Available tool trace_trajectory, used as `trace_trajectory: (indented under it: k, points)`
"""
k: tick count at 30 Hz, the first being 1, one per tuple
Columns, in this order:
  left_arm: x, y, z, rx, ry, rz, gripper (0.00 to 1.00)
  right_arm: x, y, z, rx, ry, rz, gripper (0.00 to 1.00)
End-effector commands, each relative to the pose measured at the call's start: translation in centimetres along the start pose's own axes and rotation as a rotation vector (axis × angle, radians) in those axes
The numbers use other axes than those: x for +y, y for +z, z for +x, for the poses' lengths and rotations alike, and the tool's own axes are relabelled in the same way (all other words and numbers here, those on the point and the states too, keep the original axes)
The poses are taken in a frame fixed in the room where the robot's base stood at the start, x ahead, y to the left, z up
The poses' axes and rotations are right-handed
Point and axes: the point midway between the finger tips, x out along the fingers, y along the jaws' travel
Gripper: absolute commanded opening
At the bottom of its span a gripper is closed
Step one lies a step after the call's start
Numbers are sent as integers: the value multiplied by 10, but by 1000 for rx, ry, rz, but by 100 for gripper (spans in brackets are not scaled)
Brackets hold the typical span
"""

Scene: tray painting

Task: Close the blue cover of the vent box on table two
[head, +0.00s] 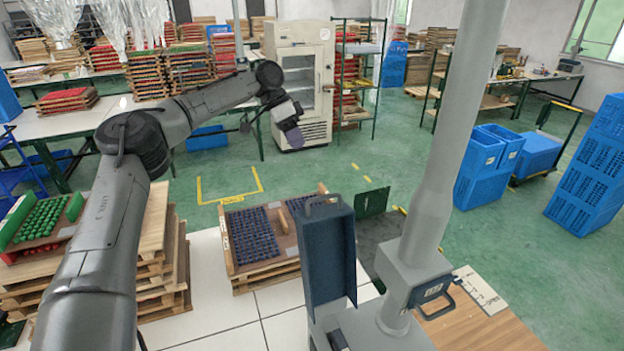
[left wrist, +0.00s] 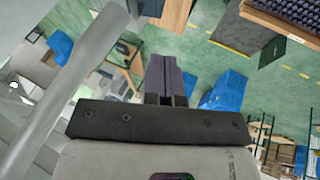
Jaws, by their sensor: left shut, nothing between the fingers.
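The dark blue cover (head: 328,255) of the vent box stands raised and open in the head view, with a handle (head: 322,202) at its top. The grey vent box (head: 385,332) lies below it, partly cut off by the lower edge, and a grey pipe (head: 440,150) rises beside the cover. My left gripper (head: 294,138) is held in the air, above and left of the cover in the picture and well apart from it. In the left wrist view its fingers (left wrist: 166,80) are together and hold nothing. My right gripper is not seen.
A tray of dark blue pieces (head: 230,262) stands left of the cover. Wooden pallets (head: 172,270) are stacked farther left. Blue crates (head: 478,172) stand on the green floor at right. A white cabinet (head: 268,45) stands at the back.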

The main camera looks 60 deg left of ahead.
Motion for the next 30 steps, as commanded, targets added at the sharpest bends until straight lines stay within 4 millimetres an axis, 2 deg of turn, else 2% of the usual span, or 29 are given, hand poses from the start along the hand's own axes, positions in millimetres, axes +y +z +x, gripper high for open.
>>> trace_trajectory:
  k: [5,19,30]
  points:
    - [4,-6,10,10,6,7,0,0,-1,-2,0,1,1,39]
    - [5,-6,95,6,6,5,0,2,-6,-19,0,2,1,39]
    - [30,-2,118,10,4,6,0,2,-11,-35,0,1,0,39]
